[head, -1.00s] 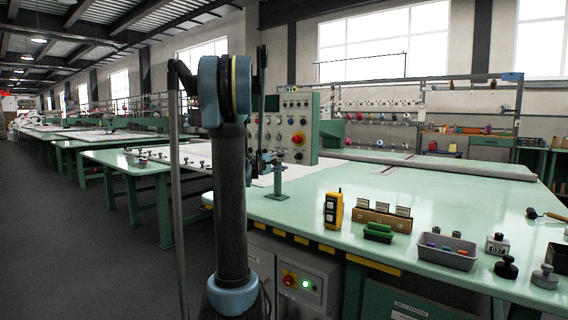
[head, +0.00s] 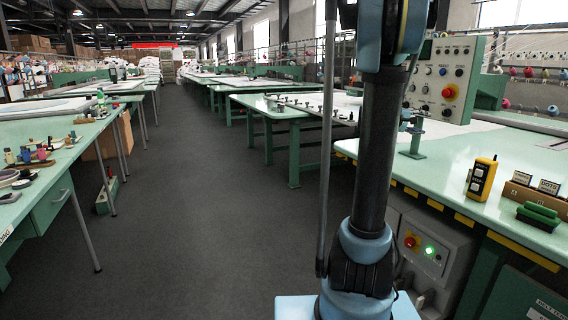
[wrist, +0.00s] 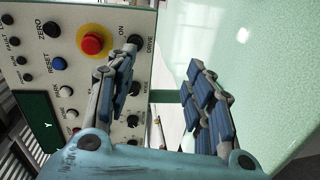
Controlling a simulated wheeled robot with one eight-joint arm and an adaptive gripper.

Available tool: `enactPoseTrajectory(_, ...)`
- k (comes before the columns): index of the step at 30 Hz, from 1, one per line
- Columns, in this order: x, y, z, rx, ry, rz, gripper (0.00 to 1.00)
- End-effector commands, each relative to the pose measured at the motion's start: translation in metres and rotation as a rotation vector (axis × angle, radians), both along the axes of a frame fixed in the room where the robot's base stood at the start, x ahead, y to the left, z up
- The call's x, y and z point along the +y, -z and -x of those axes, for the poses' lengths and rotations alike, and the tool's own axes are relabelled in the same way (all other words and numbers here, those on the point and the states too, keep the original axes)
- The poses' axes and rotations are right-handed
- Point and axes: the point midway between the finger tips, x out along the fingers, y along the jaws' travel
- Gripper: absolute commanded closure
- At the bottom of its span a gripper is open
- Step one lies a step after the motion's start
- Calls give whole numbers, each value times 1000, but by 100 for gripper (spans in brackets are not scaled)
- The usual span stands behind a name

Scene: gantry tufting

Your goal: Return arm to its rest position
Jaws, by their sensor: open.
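My gripper (wrist: 158,85) is open, with its two blue-padded fingers spread apart and nothing between them in the wrist view. The green-edged control panel (wrist: 75,75) fills the left of that view, behind the left finger, with a red button on a yellow ring, black knobs and a blue button. The left finger overlaps the panel's edge in the picture; I cannot tell whether it touches. In the head view my arm stands upright right of centre, and the control panel (head: 437,80) is just right of it on a stand.
The green table (head: 450,165) at the right holds a yellow handheld pendant (head: 481,177), a green-handled block (head: 540,216) and a card holder (head: 535,195). A dark floor aisle (head: 200,200) is clear to the left. Another bench (head: 60,150) with small items lines the far left.

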Motion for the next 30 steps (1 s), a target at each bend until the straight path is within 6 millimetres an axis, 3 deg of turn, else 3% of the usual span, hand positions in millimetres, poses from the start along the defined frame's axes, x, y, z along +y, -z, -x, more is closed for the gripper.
enactPoseTrajectory(11,89,61,90,-54,36,-372,52)
enactPoseTrajectory(30,263,198,245,37,70,-1015,52)
